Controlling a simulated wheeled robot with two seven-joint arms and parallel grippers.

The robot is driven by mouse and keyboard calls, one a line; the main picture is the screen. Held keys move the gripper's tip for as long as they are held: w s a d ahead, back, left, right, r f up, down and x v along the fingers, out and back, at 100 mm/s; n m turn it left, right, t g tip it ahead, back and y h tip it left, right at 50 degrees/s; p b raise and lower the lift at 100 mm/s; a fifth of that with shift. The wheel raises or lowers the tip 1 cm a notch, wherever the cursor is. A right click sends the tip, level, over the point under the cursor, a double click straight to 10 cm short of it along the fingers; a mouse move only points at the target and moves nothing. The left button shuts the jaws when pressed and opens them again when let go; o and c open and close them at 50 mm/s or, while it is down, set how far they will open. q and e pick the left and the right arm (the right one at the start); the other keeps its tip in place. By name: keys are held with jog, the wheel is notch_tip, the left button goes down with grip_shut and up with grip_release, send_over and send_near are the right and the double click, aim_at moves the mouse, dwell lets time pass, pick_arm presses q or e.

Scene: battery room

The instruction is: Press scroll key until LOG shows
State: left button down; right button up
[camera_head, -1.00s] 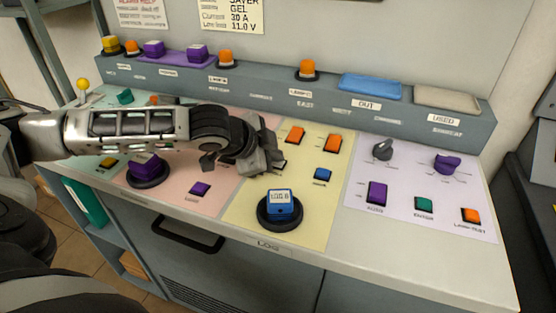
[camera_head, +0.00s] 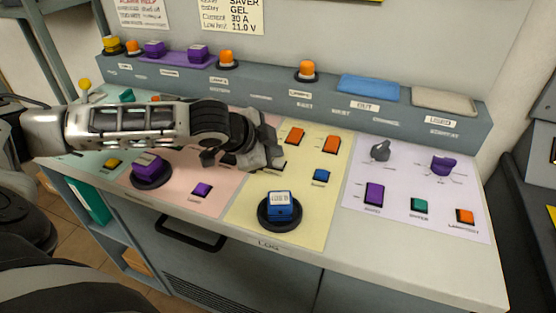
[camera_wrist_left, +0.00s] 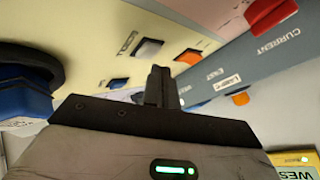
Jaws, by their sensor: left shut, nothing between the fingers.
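My left gripper (camera_head: 272,157) is shut and empty. Its tips are at the upper left of the yellow panel (camera_head: 300,215), over or beside a key mostly hidden by them; I cannot tell if they touch it. In the left wrist view the shut fingers (camera_wrist_left: 161,85) point at the panel near a pale grey key (camera_wrist_left: 149,50) with a small blurred label. A blue block (camera_head: 279,204) on a round black base has a white face with small text, perhaps starting LOG. The front edge below bears a LOG label (camera_head: 268,244). My right gripper is not in view.
Two orange keys (camera_head: 333,145) and a blue key (camera_head: 321,175) lie right of the gripper. A purple knob block (camera_head: 150,167) and purple key (camera_head: 202,189) are on the pink panel. A raised ledge (camera_head: 270,88) with coloured buttons and trays runs behind.

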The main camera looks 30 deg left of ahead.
pick_arm(q)
jog(key=shift+r+p, duration=2.3)
jog(key=shift+r, duration=0.25)
jog(key=shift+f, duration=0.1)
